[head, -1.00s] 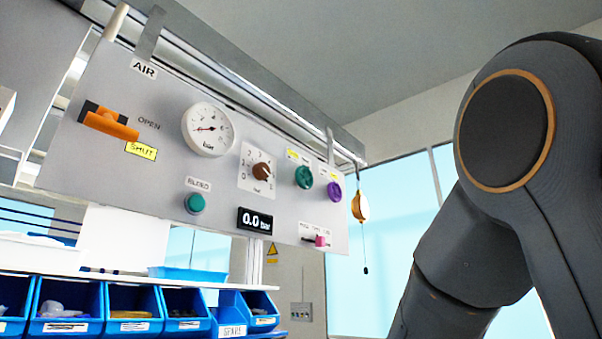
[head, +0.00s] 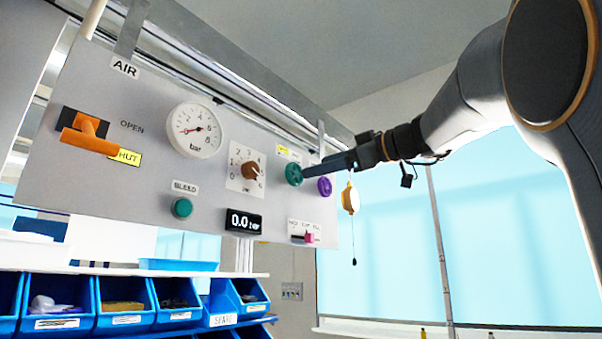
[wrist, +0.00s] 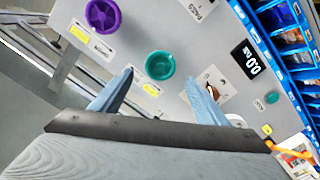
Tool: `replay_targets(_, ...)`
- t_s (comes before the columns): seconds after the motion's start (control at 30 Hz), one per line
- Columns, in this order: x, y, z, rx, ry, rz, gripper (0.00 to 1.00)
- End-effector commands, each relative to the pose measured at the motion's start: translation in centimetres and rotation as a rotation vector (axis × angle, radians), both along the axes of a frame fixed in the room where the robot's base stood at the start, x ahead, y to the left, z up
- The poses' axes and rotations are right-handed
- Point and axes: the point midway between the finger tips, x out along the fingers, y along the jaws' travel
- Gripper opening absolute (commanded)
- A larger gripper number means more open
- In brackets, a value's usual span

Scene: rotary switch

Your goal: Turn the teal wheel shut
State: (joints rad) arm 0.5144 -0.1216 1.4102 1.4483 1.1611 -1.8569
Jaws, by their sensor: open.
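The teal wheel (head: 293,174) is a small round handwheel on the right part of the grey panel. In the wrist view the teal wheel (wrist: 160,65) lies ahead of my gripper (wrist: 160,78), between the lines of its two fingers. The gripper is open with nothing between the fingers. In the head view my gripper (head: 312,171) reaches in from the right, its fingertips close to the wheel and overlapping its right side. Contact cannot be told. A yellow label (wrist: 151,89) sits beside the wheel; its wording is too small to read.
The purple wheel (head: 325,186) is close to the teal one. The selector knob (head: 251,171), gauge (head: 194,130), orange lever (head: 90,133), teal bleed button (head: 182,208) and pink slider (head: 309,237) share the panel. A yellow hanging tag (head: 350,199) is right of it. Blue bins (head: 122,318) stand below.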

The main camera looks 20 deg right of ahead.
Motion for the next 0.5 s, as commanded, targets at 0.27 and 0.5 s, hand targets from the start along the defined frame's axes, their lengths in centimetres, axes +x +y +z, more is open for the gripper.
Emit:
replay_targets(0.27,3.4,2.7,0.1,0.002,0.006,0.002,0.68)
replay_targets(0.5,5.1,3.8,0.0,0.001,0.005,0.000,0.68)
